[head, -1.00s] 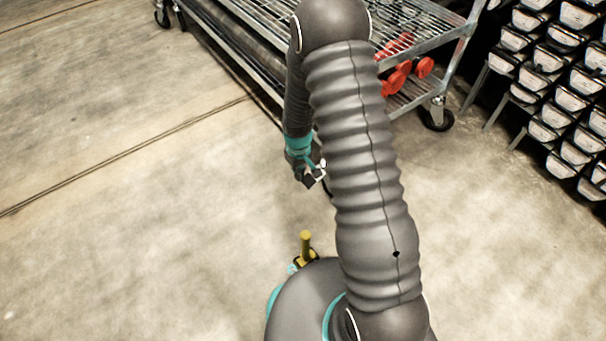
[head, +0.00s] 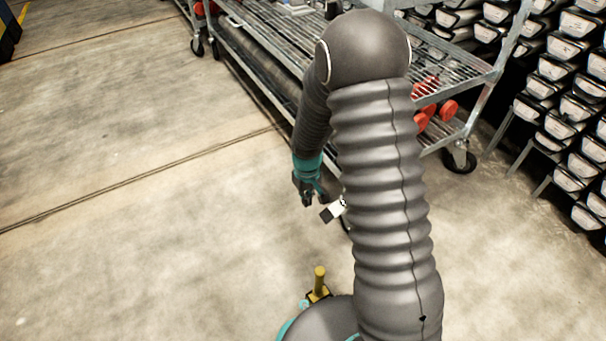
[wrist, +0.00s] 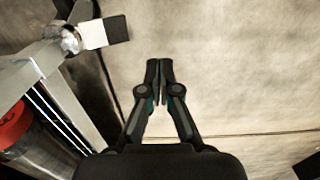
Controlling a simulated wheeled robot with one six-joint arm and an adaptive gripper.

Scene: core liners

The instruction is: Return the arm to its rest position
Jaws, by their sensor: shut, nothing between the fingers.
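My gripper (head: 307,201) hangs beside my grey ribbed arm in the head view, over the concrete floor. In the wrist view my gripper (wrist: 158,66) has its two fingers together with nothing between them. The bare floor lies behind the fingertips. My arm is bent, with its upper joint high in the head view and the forearm pointing down. The ribbed link hides part of the scene behind it.
A metal wire-shelf cart (head: 470,68) on casters stands behind my arm, with red round pieces (head: 447,109) on its lower shelf. Racks of labelled core liners (head: 560,90) fill the right side. The concrete floor (head: 120,170) at left is clear. A cart rail (wrist: 62,90) is close on the left in the wrist view.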

